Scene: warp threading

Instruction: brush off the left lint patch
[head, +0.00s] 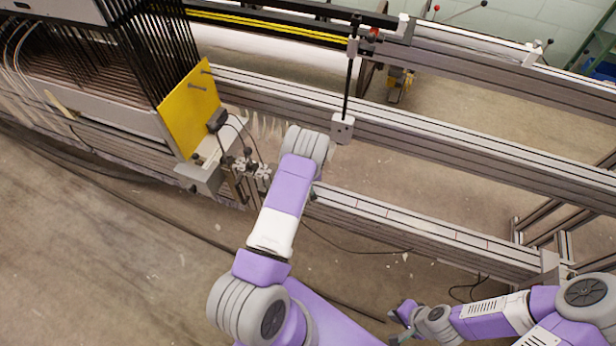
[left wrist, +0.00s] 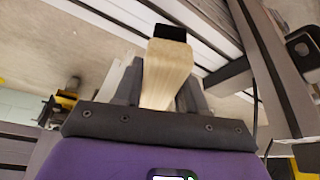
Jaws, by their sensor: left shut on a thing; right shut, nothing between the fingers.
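In the left wrist view my left gripper (left wrist: 160,88) is shut on a brush (left wrist: 168,72). The brush shows a pale wooden handle with a black end. In the head view my left arm reaches up to the loom rails, and its gripper and the brush are hidden behind the wrist. Pale wisps (head: 268,127) hang by the rail just left of that wrist; I cannot tell whether they are lint or thread ends. No lint patch can be made out clearly. My right gripper (head: 403,314) is shut and empty, low at the right, away from the loom.
A yellow plate (head: 190,108) and dark heddle frames stand left of my left wrist. A white block (head: 342,128) on a black rod hangs to its right. A metal rail (head: 430,232) runs below.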

